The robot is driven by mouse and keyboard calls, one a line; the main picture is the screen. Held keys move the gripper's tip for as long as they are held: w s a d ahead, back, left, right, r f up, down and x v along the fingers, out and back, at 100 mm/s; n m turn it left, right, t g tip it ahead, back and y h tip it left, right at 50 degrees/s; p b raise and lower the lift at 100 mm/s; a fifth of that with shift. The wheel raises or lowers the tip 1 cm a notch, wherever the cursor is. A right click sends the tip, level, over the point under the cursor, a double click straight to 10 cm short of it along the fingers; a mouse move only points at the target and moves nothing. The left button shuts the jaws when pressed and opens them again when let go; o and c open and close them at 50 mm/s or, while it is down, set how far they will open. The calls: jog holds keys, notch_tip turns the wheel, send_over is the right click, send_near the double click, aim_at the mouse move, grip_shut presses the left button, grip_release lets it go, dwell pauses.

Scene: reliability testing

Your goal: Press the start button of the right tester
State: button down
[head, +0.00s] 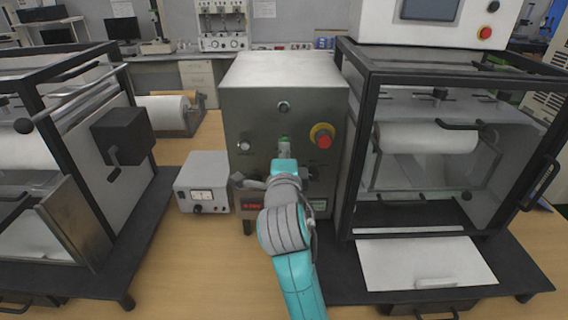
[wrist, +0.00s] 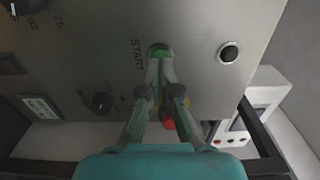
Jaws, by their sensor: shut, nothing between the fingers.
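The grey control box (head: 250,110) stands beside the black-framed right tester (head: 375,120). Its green start button shows just above my gripper in the head view (head: 284,139). The wrist view shows the green button (wrist: 158,49) beside the printed word START (wrist: 138,54). My gripper (wrist: 160,64) is shut and empty, with its fingertips at the button's edge. They cover part of the button. I cannot tell whether they touch it. In the head view my gripper (head: 284,150) faces the box front, and my arm hides the panel's lower middle.
A red stop knob with a yellow collar (head: 322,136) sits right of the start button. A round dark button (head: 283,107) is above it. A small grey meter box (head: 203,182) stands at left. The left tester (head: 60,140) is further left. Bare table (head: 185,265) shows in front.

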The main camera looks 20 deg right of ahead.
jog(key=shift+x, duration=0.9)
